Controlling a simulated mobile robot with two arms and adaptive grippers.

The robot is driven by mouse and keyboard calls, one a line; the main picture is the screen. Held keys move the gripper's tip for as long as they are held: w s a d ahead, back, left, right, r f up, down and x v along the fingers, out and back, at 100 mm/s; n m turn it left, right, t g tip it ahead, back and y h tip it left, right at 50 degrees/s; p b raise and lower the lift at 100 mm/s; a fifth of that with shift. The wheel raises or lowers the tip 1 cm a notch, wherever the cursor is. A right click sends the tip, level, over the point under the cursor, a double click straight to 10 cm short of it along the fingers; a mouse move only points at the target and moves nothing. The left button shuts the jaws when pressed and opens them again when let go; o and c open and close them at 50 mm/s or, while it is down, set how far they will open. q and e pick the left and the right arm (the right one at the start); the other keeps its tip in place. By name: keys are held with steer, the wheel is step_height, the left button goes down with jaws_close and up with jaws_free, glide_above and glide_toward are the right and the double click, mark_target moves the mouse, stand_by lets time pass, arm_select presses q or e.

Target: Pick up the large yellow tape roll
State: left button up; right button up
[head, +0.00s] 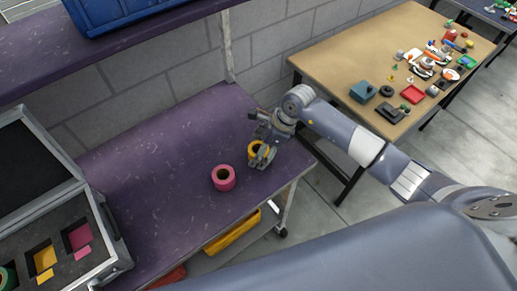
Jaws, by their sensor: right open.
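The yellow tape roll (254,147) stands on the purple shelf top (166,150) near its right end. My right gripper (261,149) is at the roll, with its fingers open around or just over it and hiding part of it. I cannot tell whether the fingers touch the roll. A pink tape roll (223,178) stands close by, to the lower left of the yellow one. My left gripper is not in view.
An open case (110,258) with foam cutouts lies at the left of the shelf. A blue crate (88,16) sits on the upper shelf. A yellow bin (232,233) is below. A tan table (345,54) with many small parts is at the right.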

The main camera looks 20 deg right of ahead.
steer(key=shift+w+a+f, duration=0.1)
steer(key=shift+a+f, duration=0.15)
steer(key=shift+f, duration=0.35)
steer(key=c, duration=1.2)
steer(key=shift+r, duration=0.1)
steer(key=shift+w+r+b, duration=0.1)
steer(key=shift+r+b, duration=0.25)
steer(key=shift+r, duration=0.1)
step_height(320, 180, up, 2)
steer(key=shift+r+b, duration=0.15)
steer(key=shift+b, duration=0.65)
steer(key=s+a+b, duration=0.1)
steer(key=s, duration=0.3)
steer(key=s+a+r+b, duration=0.1)
steer(key=s+a+b, duration=0.1)
steer(key=s, duration=0.3)
steer(key=s+a+b, duration=0.1)
steer(key=s+a, duration=0.1)
steer(key=s, duration=0.3)
steer(key=shift+s+r, duration=0.1)
steer(key=shift+r, duration=0.1)
steer(key=shift+s+a+r, duration=0.1)
steer(key=shift+s, duration=0.45)
